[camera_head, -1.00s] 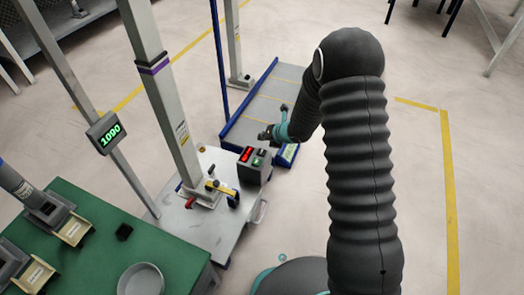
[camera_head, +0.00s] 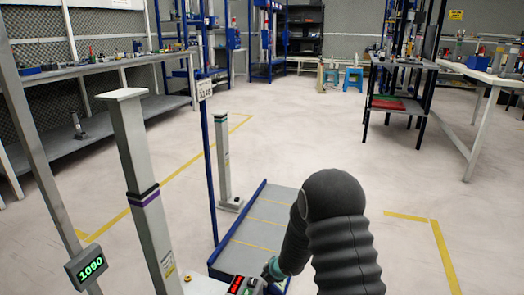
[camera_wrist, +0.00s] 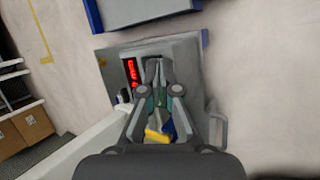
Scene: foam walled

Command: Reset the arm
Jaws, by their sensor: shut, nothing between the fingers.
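My gripper (camera_wrist: 160,68) shows in the wrist view with its two fingers drawn together and nothing held between them. It is over a grey machine top (camera_wrist: 190,60) that carries a red-lit display (camera_wrist: 132,73). A yellow and blue part (camera_wrist: 157,135) shows below, between the finger linkages. In the head view my dark ribbed arm rises at the lower right and bends over toward the control box (camera_head: 243,285). A teal section of my arm shows beside that box; the fingertips cannot be made out there.
A post with a green readout (camera_head: 86,265) and a thick grey post (camera_head: 145,190) stand at the left. A low grey platform with blue edges (camera_head: 255,225) lies behind my arm. A long bench (camera_head: 100,70) lines the left wall. The middle floor is clear.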

